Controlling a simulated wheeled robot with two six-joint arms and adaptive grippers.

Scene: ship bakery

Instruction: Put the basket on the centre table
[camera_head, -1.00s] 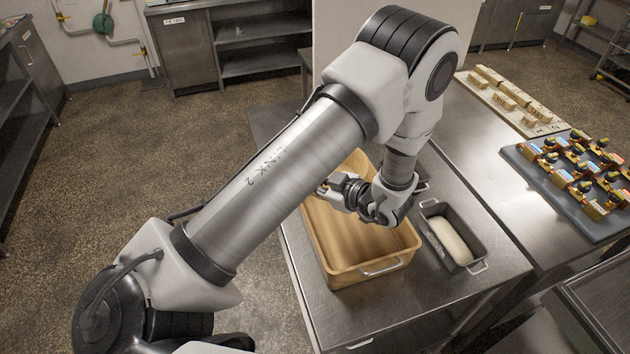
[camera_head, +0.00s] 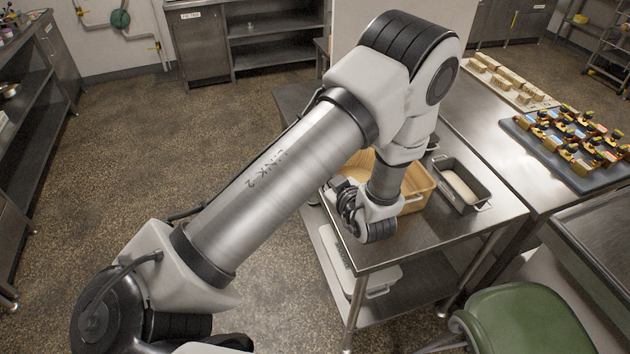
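The basket, a light wooden box (camera_head: 417,183) with metal handles, stands on a steel table (camera_head: 430,232). My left arm hides much of it. My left gripper (camera_head: 340,196) is in front of the basket's near left part in the picture, low over the table's near end. The wrist and dark gripper parts cover the fingertips, so their opening cannot be told. I cannot tell whether it touches the basket. My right gripper is not in view.
A dark tin with white dough (camera_head: 461,186) stands right of the basket. A blue-grey tray (camera_head: 560,168) of small items and a pale board (camera_head: 510,82) of blocks lie further right. A green stool (camera_head: 525,325) stands at bottom right. Floor at left is clear.

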